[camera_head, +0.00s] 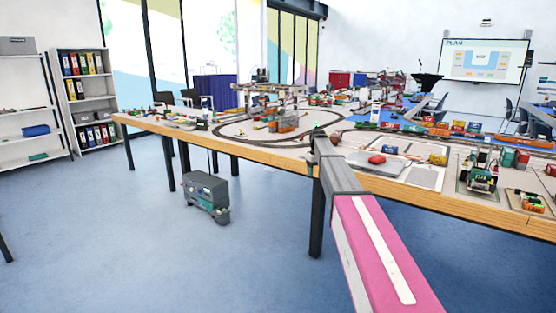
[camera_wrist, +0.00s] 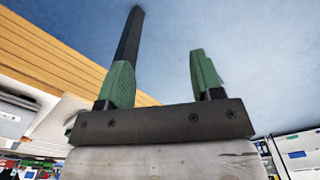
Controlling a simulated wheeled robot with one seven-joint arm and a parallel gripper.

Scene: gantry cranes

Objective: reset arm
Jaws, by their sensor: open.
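My arm reaches forward from the bottom of the head view, with a pink link and a grey end section. In the wrist view my gripper (camera_wrist: 160,76) has two green-tipped fingers standing wide apart. It is open, with nothing between the fingers but blue floor behind.
The long wooden-edged table (camera_head: 270,154) carries a model railway, small cranes and several coloured blocks. Its edge (camera_wrist: 60,50) also shows close by in the wrist view. A grey machine (camera_head: 207,192) stands on the floor beneath. Open blue floor (camera_head: 110,240) lies left; shelves (camera_head: 85,95) stand behind.

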